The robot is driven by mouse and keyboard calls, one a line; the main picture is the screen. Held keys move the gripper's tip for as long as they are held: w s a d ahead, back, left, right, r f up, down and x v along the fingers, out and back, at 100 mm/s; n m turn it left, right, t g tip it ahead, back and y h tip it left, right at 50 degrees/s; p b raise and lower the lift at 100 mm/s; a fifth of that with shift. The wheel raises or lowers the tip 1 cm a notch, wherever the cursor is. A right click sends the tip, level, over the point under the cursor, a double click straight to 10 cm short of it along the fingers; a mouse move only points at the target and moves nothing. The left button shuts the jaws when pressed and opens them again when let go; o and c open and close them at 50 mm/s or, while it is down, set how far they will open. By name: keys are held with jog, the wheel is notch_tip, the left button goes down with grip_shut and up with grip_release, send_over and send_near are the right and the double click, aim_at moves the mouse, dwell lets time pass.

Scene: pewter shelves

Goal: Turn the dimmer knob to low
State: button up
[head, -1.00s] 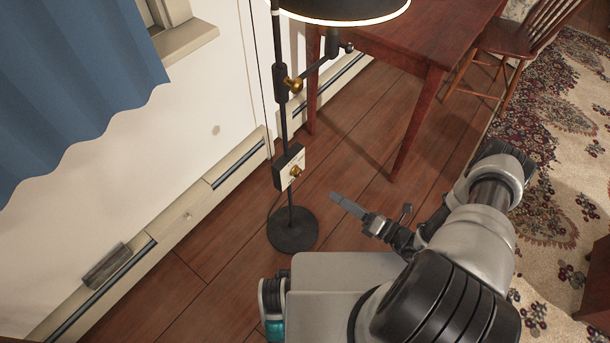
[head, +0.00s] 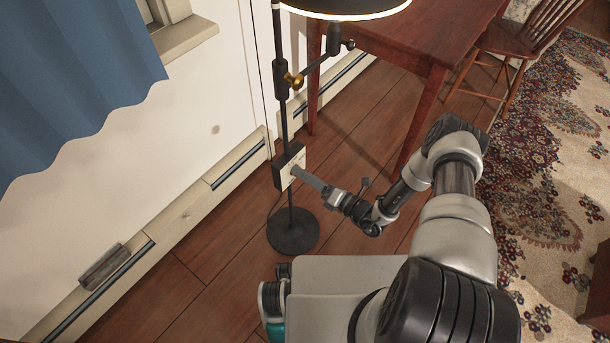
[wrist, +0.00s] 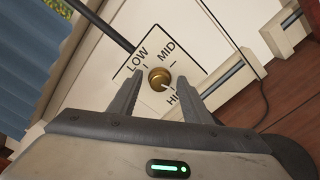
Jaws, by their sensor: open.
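The brass dimmer knob (wrist: 159,78) sits on a pale plate (wrist: 140,52) marked LOW, MID and HIGH. LOW is at the knob's upper left, MID above it and HIGH at its lower right in the wrist view. A mark by the knob's lower right edge seems to face HIGH, but it is small. My gripper (wrist: 164,79) is open, with one finger on each side of the knob; I cannot tell whether they touch it. In the head view my gripper (head: 298,173) covers the knob on the lamp's control box (head: 281,168).
The floor lamp's black pole (head: 283,120) rises from a round base (head: 293,230), with a brass joint (head: 293,80) higher up. A baseboard heater (head: 180,215) runs along the wall. A wooden table (head: 420,35) stands behind; bare floor (head: 200,275) lies in front.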

jog(key=c, duration=1)
jog(key=shift+c, duration=0.2)
